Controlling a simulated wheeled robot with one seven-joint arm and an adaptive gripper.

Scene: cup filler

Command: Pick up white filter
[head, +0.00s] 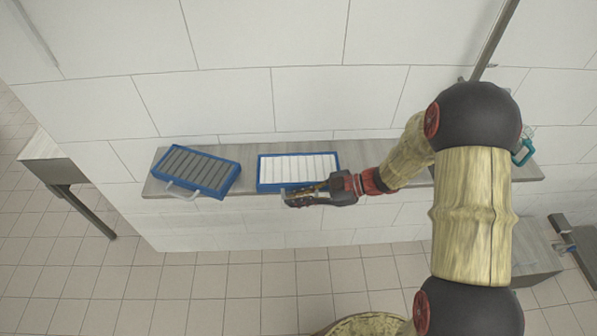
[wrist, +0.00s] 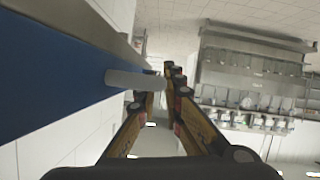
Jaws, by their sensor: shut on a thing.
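The white filter (head: 298,168) has a blue frame and white slats and lies on the grey shelf (head: 247,202) against the wall. My gripper (head: 288,198) is at the filter's front edge, shut on its handle. In the wrist view, the pale handle (wrist: 134,80) runs from the filter's blue side (wrist: 50,75) to between the fingers of my gripper (wrist: 164,86). The fingers hide part of the handle. In the head view, the filter still appears to rest on the shelf.
A second blue-framed filter (head: 196,169) with grey slats and a pale front handle lies at the shelf's left end, tilted. A green-handled object (head: 523,150) is at the right, partly behind my arm. The floor in front is clear.

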